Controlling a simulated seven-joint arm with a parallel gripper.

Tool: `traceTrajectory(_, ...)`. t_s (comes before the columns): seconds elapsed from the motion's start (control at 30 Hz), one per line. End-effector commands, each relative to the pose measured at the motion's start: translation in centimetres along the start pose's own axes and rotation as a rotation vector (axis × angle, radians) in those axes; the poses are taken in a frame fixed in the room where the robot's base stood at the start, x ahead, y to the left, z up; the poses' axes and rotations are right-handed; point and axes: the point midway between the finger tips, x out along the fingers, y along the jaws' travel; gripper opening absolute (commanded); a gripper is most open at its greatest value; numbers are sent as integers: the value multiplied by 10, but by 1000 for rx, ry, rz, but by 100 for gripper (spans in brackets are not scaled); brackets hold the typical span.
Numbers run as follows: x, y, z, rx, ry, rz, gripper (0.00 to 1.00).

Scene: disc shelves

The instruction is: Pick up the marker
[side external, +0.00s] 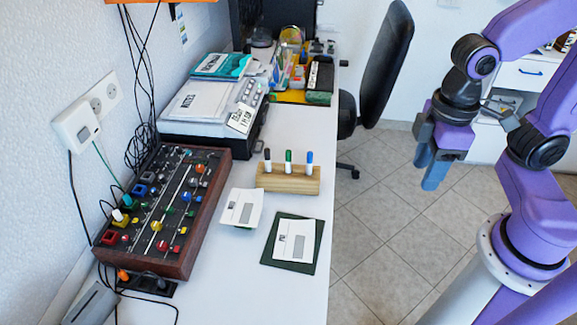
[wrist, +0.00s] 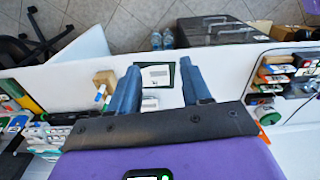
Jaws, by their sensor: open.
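Three upright markers stand in a wooden block (side external: 288,182) on the white table: a dark-capped one (side external: 267,160), a green one (side external: 288,162) and a blue one (side external: 309,162). The task does not say which marker is meant. In the wrist view, the wooden block (wrist: 105,77) is left of the fingers, with the markers small and hard to tell apart. My gripper (side external: 434,172) is to the right of the table in the side view, raised and well apart from the block. In the wrist view its two blue fingers (wrist: 160,66) are spread, with nothing held between them.
A dark green mat (side external: 290,262) with a white card and another white card (side external: 242,207) lie in front of the block. A wood-framed control panel (side external: 165,210) and a printer (side external: 210,105) stand to the left.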

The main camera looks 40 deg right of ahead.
Motion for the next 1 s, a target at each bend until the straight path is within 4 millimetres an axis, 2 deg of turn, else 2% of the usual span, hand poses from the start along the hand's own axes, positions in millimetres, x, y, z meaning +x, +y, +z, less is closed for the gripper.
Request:
traceTrajectory(0.03,-1,6,-16,80,-3,2,48)
traceTrajectory(0.2,-2,29,-68,372,-5,5,48)
traceTrajectory(0.5,4,82,-150,883,-9,12,48)
traceTrajectory(0.8,22,149,-213,1395,-11,20,48)
traceTrajectory(1.0,40,198,-240,1737,-12,25,48)
